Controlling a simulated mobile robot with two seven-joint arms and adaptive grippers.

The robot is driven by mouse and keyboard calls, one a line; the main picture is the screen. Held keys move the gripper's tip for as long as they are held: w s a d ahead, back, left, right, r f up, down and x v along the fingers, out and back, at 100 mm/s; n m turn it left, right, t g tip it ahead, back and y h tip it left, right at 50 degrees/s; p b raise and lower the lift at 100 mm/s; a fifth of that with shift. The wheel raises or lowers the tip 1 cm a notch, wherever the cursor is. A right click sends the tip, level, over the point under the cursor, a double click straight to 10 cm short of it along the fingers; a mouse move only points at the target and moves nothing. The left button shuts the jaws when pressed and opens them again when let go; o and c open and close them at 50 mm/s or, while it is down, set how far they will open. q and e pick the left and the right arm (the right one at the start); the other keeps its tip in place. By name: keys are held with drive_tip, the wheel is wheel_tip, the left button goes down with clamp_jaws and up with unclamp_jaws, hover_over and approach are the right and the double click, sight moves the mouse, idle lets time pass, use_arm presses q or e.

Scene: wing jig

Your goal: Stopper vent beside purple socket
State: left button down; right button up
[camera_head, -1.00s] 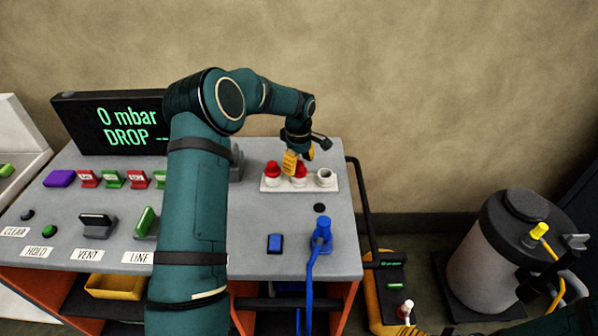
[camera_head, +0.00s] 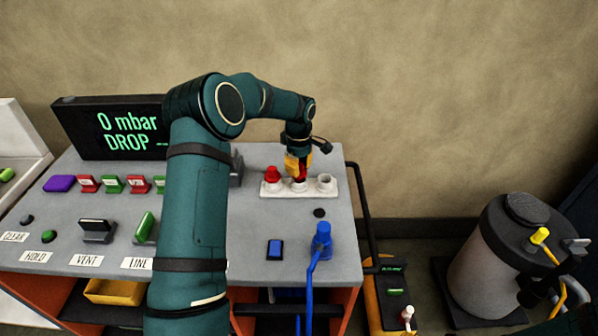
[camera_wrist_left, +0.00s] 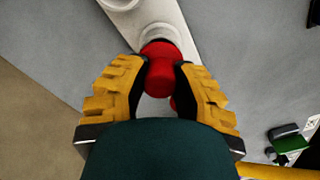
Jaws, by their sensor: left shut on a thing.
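My left gripper (camera_head: 299,167) is shut on a red stopper (camera_head: 301,174) at the middle cup of a white three-cup rack (camera_head: 332,190). In the left wrist view, the held red stopper (camera_wrist_left: 160,68) sits between the yellow fingers of my left gripper (camera_wrist_left: 158,88). I cannot tell whether it is still seated in the cup. Another red stopper (camera_head: 272,174) stands in the left cup, and the right cup (camera_head: 324,179) is empty. A purple block (camera_head: 59,183) is on the panel at far left. No vent hole by a purple socket is clearly visible. My right gripper is not in view.
The grey console (camera_head: 270,215) carries a display (camera_head: 115,127), red and green switches, a vent lever (camera_head: 97,229), a blue switch (camera_head: 275,248) and a blue plug with hose (camera_head: 321,241). A tank (camera_head: 510,255) stands on the right. My left arm hides the console's middle.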

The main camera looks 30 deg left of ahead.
use_arm(q)
wheel_tip(320, 180, up, 8)
drive_tip(key=shift+r+p, duration=0.2)
drive_tip(key=shift+p, duration=0.15)
drive_tip(key=shift+r+p, duration=1.2)
drive_tip(key=shift+r, duration=0.4)
drive_tip(key=shift+f, duration=0.1)
